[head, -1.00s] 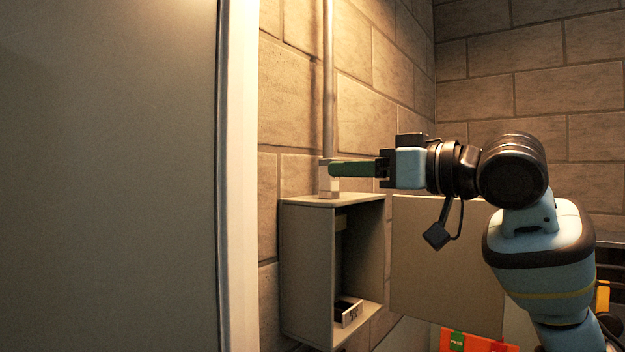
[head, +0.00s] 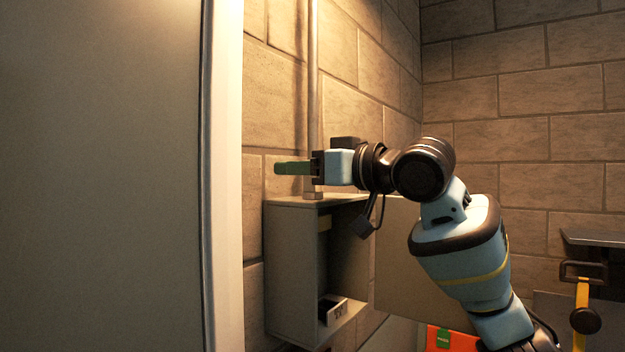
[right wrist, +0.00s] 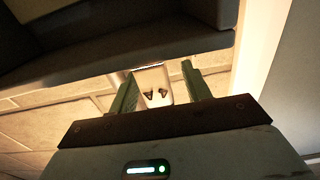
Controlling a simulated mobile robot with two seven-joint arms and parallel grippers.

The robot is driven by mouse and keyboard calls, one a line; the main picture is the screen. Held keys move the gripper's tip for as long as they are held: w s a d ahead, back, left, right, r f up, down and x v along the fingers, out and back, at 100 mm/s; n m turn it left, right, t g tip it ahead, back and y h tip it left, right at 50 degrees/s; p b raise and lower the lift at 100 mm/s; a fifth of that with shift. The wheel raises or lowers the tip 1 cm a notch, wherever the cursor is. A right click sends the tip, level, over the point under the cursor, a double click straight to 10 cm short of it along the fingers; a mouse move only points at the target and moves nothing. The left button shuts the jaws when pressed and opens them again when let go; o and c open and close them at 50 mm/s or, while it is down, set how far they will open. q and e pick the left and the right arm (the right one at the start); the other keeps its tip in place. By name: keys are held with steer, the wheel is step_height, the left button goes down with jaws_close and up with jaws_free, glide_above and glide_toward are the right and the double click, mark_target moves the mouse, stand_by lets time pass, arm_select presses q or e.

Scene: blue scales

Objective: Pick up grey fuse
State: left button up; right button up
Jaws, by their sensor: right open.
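My right gripper (head: 280,168) reaches in from the right, its green fingers level and just above the open grey wall box (head: 290,265), in front of the wall conduit. In the right wrist view the two green fingers (right wrist: 158,75) stand apart. A pale piece with two dark marks (right wrist: 153,84) shows between them, apparently beyond the tips; I cannot tell what it is. A small light block with dark marks (head: 337,312) lies in the bottom of the box. I cannot tell whether either is the grey fuse. My left gripper is out of view.
The box door (head: 408,262) stands open to the right. A metal conduit (head: 313,90) runs up the brick wall from the box top. A large grey panel (head: 100,180) fills the left. An orange object (head: 455,342) and a yellow handle (head: 582,298) are lower right.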

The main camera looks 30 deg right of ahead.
steer(key=shift+s, duration=0.1)
steer(key=shift+c, duration=0.6)
jaws_close()
steer(key=shift+r, duration=0.15)
steer(key=shift+r, duration=1.75)
steer(key=s+a+r, duration=0.1)
steer(key=s+a, duration=0.1)
steer(key=s, duration=1.3)
steer(key=shift+s+a+r, duration=0.15)
steer(key=shift+s+a, duration=0.2)
